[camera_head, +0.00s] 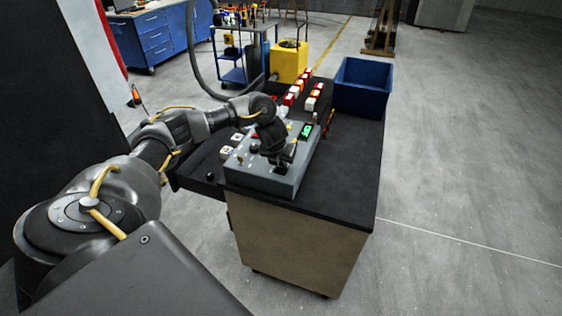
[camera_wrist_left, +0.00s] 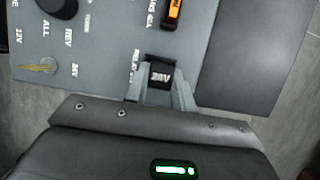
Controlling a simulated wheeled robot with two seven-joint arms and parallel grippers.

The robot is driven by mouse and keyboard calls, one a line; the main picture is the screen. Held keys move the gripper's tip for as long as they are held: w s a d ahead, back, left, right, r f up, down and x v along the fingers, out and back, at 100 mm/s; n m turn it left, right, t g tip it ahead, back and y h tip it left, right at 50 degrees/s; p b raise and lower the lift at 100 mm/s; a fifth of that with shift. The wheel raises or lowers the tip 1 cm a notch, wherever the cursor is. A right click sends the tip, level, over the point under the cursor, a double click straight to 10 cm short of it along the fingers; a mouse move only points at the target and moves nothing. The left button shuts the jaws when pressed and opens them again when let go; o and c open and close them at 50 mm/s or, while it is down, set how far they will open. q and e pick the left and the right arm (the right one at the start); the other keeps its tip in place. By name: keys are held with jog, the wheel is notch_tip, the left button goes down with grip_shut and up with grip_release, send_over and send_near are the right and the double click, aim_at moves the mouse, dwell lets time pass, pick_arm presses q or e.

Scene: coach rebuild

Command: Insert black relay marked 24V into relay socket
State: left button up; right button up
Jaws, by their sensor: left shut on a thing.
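The black relay marked 24V (camera_wrist_left: 161,74) is between the fingers of my left gripper (camera_wrist_left: 162,92) in the left wrist view, and the gripper is shut on it. The relay is over the grey tester box's panel (camera_wrist_left: 105,50), beside the partly hidden "RELAY" lettering. The relay socket is hidden under the relay and fingers, and I cannot tell how deep the relay sits. In the head view my left gripper (camera_head: 280,166) points down at the front part of the grey box (camera_head: 262,178). My right gripper is in neither view.
The panel carries a black knob (camera_wrist_left: 58,6), an orange-and-black switch (camera_wrist_left: 172,12) and a brass toggle (camera_wrist_left: 40,66). A green display (camera_head: 306,130) is on the box. Red and white parts (camera_head: 291,97) and a blue bin (camera_head: 362,84) stand farther back on the black-topped bench (camera_head: 350,170).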

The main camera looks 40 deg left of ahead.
pick_arm(q)
jog(key=shift+f, duration=0.2)
jog(key=o, duration=1)
jog(key=shift+o, duration=0.2)
jog(key=v, duration=0.3)
jog(key=p+v, duration=0.2)
jog(key=v, duration=0.6)
jog(key=shift+d+f, duration=0.1)
